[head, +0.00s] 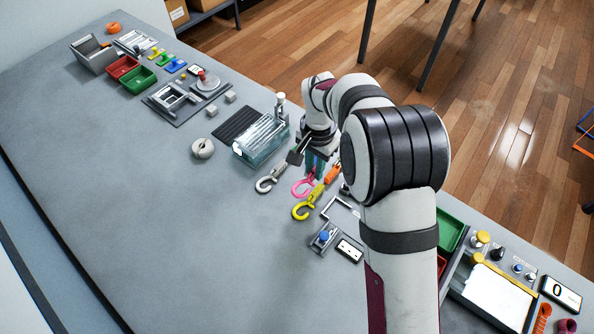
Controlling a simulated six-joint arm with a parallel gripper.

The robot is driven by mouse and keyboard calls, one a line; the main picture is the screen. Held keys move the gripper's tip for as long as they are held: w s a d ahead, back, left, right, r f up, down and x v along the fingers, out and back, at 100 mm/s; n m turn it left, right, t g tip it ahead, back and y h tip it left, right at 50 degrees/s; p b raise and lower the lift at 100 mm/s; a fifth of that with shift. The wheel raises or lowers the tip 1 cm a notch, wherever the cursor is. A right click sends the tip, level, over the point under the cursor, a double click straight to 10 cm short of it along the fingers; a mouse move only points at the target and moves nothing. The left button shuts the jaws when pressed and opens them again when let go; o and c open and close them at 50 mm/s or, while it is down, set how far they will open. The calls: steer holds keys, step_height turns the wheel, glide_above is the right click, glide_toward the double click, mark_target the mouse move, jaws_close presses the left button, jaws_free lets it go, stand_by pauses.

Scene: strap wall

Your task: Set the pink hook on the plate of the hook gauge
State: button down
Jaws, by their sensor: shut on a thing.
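The pink hook (301,188) is in the head view, between a grey hook (268,184) on its left and a yellow hook (303,210) on its right. My gripper (315,168) points down over the pink hook's upper end and is shut on it. The fingertips and the grip are small and partly hidden, and I cannot tell whether the hook is clear of the table. A small grey device with a blue knob (324,236) and a white display (348,250), probably the hook gauge, stands in front of the hooks. Its plate is not clearly made out.
An orange piece (332,174) is close to the gripper's right. A clear box (262,138) stands behind to the left, with a grey ring-shaped object (203,148) beside it. My arm hides part of the right side. The table's left front is clear.

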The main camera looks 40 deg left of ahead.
steer(key=w+d+r+m, duration=0.1)
steer(key=w+d+r, duration=0.1)
steer(key=d+r, duration=0.35)
steer(key=s+d+f+m, duration=0.1)
steer(key=d+f+m, duration=0.1)
steer(key=m, duration=0.3)
steer(key=s+d+f+m, duration=0.1)
steer(key=d+m, duration=0.2)
steer(key=m, duration=0.3)
steer(key=s+d+f+m, duration=0.1)
steer(key=d+f+m, duration=0.1)
steer(key=m, duration=0.4)
steer(key=shift+s+d+f, duration=0.1)
steer(key=shift+d+f, duration=0.1)
steer(key=shift+d, duration=0.2)
steer(key=shift+s+d+f, duration=0.1)
steer(key=shift+d+f, duration=0.05)
steer(key=shift+d, duration=0.25)
steer(key=shift+f, duration=2.85)
steer(key=shift+f, duration=0.2)
steer(key=shift+c, duration=1.7)
jaws_free()
